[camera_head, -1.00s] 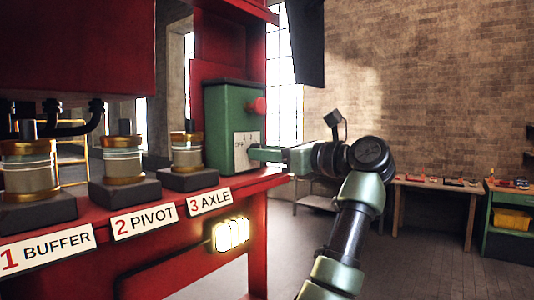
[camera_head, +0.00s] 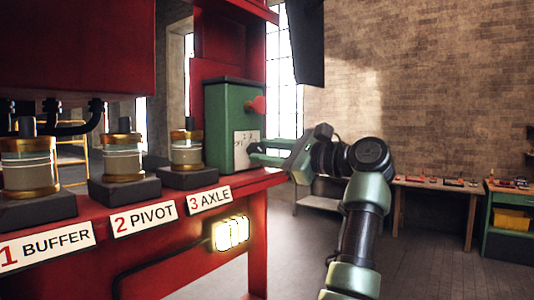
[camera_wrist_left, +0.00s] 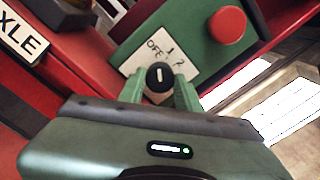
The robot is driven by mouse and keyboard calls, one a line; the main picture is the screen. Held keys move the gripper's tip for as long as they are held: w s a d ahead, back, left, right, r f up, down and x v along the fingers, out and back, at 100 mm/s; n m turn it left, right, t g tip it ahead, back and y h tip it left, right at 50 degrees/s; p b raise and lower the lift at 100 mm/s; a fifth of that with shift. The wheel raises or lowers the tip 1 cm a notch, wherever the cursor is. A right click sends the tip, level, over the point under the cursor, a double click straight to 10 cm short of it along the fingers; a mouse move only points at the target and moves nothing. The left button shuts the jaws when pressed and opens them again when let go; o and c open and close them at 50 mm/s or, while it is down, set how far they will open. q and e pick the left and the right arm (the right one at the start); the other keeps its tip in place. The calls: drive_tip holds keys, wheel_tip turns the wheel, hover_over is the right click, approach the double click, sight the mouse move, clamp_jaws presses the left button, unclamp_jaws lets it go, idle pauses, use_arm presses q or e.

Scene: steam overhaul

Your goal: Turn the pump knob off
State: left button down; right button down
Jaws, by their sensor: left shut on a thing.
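The pump knob (camera_wrist_left: 160,77) is a small black round knob with a white line. It sits on a white plate (camera_wrist_left: 140,58) marked OFF, 1 and 2. The plate is on the green pump box (camera_head: 222,128), which stands at the red bench's right end. In the left wrist view the white line runs up the picture, roughly toward the OFF and 1 marks; I cannot tell which exactly. My left gripper (camera_head: 258,152) reaches in from the right, shut on the knob with a finger on either side (camera_wrist_left: 158,92). In the head view its fingers hide the knob. My right gripper is out of view.
A red mushroom button (camera_wrist_left: 228,25) sits on the box beside the plate; it also shows in the head view (camera_head: 258,105). Several glass-and-brass cups stand on the red bench (camera_head: 262,180) to the left. Open floor (camera_head: 310,250) lies right of the bench.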

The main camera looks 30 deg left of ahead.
use_arm(q)
drive_tip(key=shift+n, duration=0.6)
drive_tip(key=c, duration=1)
unclamp_jaws()
drive_tip(key=d+b, duration=0.2)
drive_tip(key=d, duration=0.5)
drive_tip(key=shift+s+d+f, duration=0.15)
drive_tip(key=shift+s+d, duration=0.2)
drive_tip(key=shift+s, duration=0.05)
